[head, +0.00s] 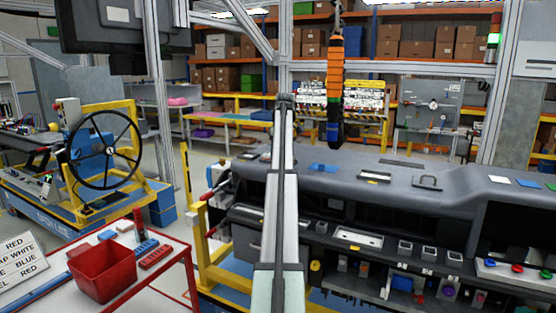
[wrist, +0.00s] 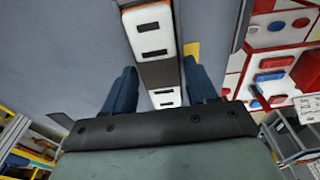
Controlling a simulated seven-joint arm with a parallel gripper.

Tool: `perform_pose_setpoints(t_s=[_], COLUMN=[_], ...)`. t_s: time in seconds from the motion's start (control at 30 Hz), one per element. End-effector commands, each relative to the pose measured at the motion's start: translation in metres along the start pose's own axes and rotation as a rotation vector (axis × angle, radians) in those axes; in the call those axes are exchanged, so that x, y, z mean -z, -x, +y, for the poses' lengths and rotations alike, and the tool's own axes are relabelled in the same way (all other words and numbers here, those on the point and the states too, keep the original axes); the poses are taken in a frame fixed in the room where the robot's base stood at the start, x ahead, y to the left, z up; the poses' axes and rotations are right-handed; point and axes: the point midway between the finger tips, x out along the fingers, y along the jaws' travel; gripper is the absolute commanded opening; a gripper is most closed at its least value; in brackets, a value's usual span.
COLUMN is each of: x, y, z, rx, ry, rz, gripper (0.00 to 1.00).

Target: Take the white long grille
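My gripper (wrist: 160,78) shows in the wrist view. Its two dark blue fingers stand apart, and it is open. A long grey and white piece with dark slots and orange edges (wrist: 152,42) shows between and beyond the fingers. I cannot tell whether this is the white long grille, or how far off it is; no contact with the fingers is clear. In the head view, a pale long panel (head: 358,238) sits in the dashboard module's front; whether it is the grille is unclear. The gripper cannot be made out in the head view.
The grey dashboard (head: 460,185) fills the right. A white table with red edges (head: 170,262) at lower left carries a red bin (head: 103,272) and several blue and red pieces. An orange and black tool (head: 335,85) hangs above the dashboard. A steering wheel rig stands left.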

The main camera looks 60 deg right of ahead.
Motion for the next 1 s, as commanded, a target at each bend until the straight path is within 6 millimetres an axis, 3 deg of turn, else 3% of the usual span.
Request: perform_pose_setpoints(t_s=[0.47,0.77,1.0], x=[0.0,0.0,0.003], y=[0.0,0.002,0.023], z=[0.0,0.0,0.001], rx=[0.0,0.0,-0.002], ry=[0.0,0.0,0.0], rz=[0.0,0.0,0.001], gripper=[0.12,0.11,0.11])
